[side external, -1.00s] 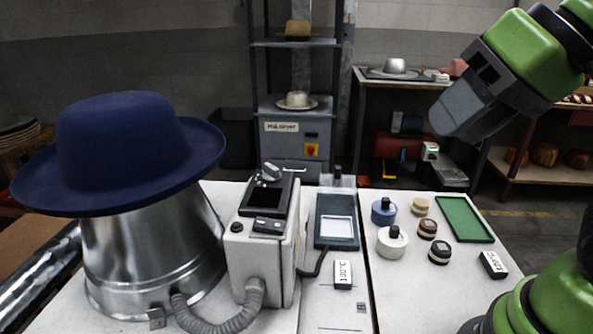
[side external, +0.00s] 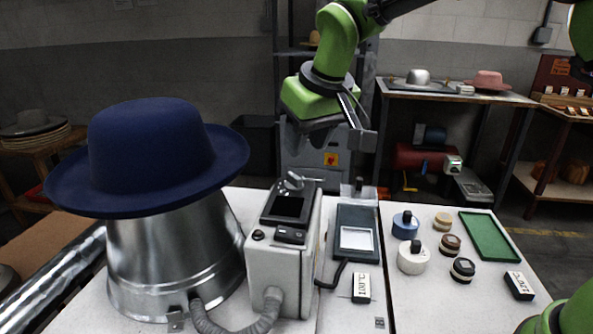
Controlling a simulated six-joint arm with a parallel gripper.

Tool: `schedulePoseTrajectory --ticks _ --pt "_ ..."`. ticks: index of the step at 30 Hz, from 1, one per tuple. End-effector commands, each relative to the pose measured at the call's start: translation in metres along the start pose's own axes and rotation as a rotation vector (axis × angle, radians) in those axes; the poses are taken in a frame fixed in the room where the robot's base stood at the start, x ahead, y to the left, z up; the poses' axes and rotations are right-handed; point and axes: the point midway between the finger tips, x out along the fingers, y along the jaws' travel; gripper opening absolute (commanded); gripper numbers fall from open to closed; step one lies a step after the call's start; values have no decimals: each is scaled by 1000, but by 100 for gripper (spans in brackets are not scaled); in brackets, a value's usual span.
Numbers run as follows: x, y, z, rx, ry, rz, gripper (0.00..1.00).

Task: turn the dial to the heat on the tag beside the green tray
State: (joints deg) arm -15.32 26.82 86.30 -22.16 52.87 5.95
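The dial (side external: 293,181) is a grey knob at the top of the white control box (side external: 277,270), above a dark screen. I cannot read its setting. The green tray (side external: 489,237) lies at the right of the white table. A black-sided tag (side external: 518,285) with a white face lies just in front of it; its writing is too small to read surely. Another white tag (side external: 361,288) lies in front of the small grey scale. My gripper (side external: 330,145) hangs above and behind the control box, slightly right of the dial. Its fingers look spread and empty, touching nothing.
A blue hat (side external: 150,155) sits on a metal cone (side external: 175,255) left of the box, with a grey hose at its foot. The scale (side external: 357,236) stands right of the box. Blue and white tape rolls and several small round pots stand between scale and tray.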

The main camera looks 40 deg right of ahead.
Motion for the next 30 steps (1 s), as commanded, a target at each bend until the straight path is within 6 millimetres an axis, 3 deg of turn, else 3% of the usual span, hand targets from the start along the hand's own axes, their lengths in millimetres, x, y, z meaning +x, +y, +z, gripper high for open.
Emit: schedulePoseTrajectory --ticks 3,10,15,23,28,30 --pt "25 0 1 0 -6 2 37" --pt "62 1 1 1 -4 1 37" --pt "74 1 1 1 -2 1 37" --pt "75 0 0 1 0 0 37" --pt "74 0 0 1 0 0 3" --pt "74 0 0 1 -1 0 0"
